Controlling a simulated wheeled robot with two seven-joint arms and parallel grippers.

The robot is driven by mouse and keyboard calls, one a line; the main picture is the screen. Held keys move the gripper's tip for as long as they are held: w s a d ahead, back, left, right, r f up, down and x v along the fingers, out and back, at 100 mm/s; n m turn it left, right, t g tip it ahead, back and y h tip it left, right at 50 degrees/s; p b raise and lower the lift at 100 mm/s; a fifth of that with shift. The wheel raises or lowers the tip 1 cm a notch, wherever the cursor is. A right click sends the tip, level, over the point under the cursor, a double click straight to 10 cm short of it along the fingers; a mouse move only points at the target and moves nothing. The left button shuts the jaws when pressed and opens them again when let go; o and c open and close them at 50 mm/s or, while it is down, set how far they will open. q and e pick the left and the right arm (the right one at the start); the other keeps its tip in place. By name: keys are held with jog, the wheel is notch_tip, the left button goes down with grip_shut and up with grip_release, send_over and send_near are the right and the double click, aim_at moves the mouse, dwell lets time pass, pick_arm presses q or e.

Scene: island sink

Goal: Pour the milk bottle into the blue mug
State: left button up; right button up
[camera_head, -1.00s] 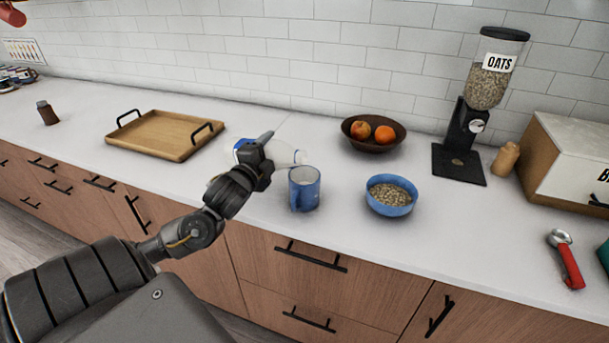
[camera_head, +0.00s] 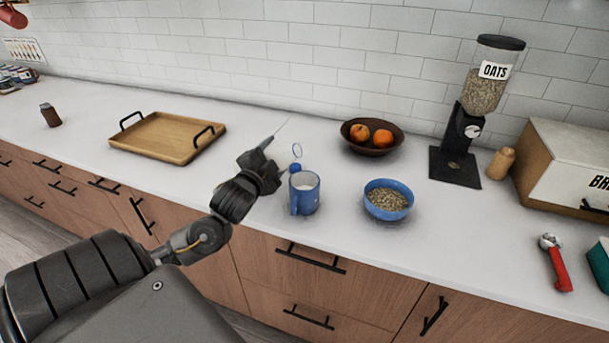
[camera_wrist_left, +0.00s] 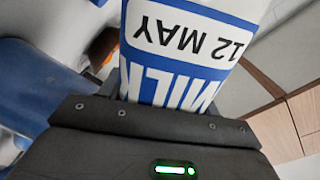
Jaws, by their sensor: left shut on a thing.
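The blue mug (camera_head: 305,197) stands upright on the counter, its inside pale; I cannot tell whether it holds milk. The milk bottle (camera_head: 282,153) is white with blue parts and is held tilted just behind and left of the mug, a blue end low by the mug's far rim. I cannot tell whether they touch. My left gripper (camera_head: 268,162) is shut on the bottle and hides much of it. In the left wrist view the bottle's label (camera_wrist_left: 180,60) reads MILK and 12 MAY, upside down. My right gripper is not in view.
A blue bowl of oats (camera_head: 388,198) stands right of the mug. A dark fruit bowl (camera_head: 372,148) is behind it. A wooden tray (camera_head: 165,140) lies to the left. The oats dispenser (camera_head: 478,110), a bread box (camera_head: 570,165) and a red-handled scoop (camera_head: 557,266) are at right.

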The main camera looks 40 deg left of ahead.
pick_arm(q)
jog(key=shift+r, duration=0.15)
jog(key=shift+r+p, duration=0.25)
jog(key=shift+p, duration=0.1)
jog(key=n+p, duration=0.1)
jog(key=p, duration=0.1)
jog(key=d+r+n+p, duration=0.1)
jog(key=n, duration=0.1)
jog(key=n+p, duration=0.1)
jog(key=p, duration=0.1)
jog(key=shift+w+d+r+p, duration=0.25)
jog(key=shift+d+r+p, duration=0.05)
jog(key=shift+p, duration=0.05)
jog(key=shift+a+f+n, duration=0.1)
jog(key=shift+f+n, duration=0.65)
jog(key=shift+n, duration=0.05)
jog(key=shift+s+a+r+n+p, duration=0.1)
jog(key=shift+r+n+p, duration=0.05)
jog(key=shift+n+p, duration=0.45)
jog(key=shift+a+r+n+p, duration=0.1)
jog(key=shift+r+n+p, duration=0.05)
jog(key=shift+n+p, duration=0.4)
notch_tip(320, 180, up, 5)
jog(key=n+p, duration=0.3)
jog(key=p, duration=0.2)
jog(key=shift+f+p, duration=0.15)
jog(key=shift+p, duration=0.2)
jog(key=shift+r+n+p, duration=0.35)
jog(key=shift+r+p, duration=0.55)
